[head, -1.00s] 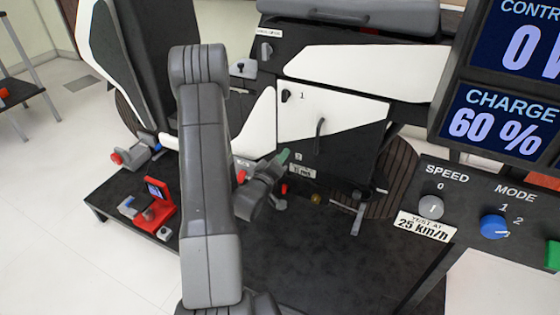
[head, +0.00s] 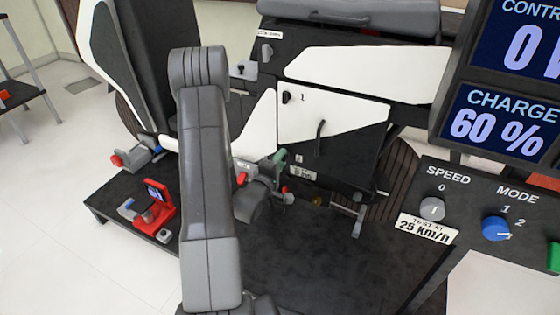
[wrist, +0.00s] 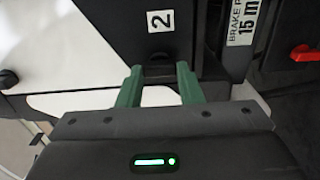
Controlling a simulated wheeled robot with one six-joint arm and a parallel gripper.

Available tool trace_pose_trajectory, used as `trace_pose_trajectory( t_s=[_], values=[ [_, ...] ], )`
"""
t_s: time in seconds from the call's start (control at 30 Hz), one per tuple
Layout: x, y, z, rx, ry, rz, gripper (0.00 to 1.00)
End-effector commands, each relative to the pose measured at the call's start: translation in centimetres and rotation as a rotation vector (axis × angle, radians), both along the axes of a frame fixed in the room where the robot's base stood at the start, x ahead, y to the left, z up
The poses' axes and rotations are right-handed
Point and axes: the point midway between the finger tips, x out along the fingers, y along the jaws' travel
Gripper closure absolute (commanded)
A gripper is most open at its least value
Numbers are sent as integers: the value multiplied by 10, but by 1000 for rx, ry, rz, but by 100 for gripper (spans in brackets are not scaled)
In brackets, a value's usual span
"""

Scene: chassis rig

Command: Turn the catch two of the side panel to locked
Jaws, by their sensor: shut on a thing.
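The side panel (head: 340,112) is black and white and stands upright behind my arm. Catch one (head: 287,97), a dark knob beside the label 1, is at its upper left. The label 2 (wrist: 159,21) is on the dark lower part of the panel in the wrist view. My gripper (wrist: 158,72) has green fingers just below this label, shut on catch two. Only a dark bit of the catch shows between the fingertips, so I cannot tell which way it is turned. In the head view my gripper (head: 280,156) is at the panel's lower left edge.
A dark curved handle (head: 320,135) stands out from the panel. A red lever (wrist: 304,53) and a brake label (wrist: 243,22) are right of my fingers in the wrist view. A red device (head: 160,210) stands on the platform at left. A control console (head: 475,210) is at right.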

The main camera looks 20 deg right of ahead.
Motion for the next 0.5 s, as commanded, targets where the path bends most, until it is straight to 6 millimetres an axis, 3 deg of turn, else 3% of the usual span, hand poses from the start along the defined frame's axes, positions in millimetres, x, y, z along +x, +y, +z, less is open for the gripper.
trace_pose_trajectory(
  t_s=[0.47,0.5],
  values=[
    [0,0,0,-10,11,2,90],
    [0,0,0,-10,11,2,64]
  ],
)
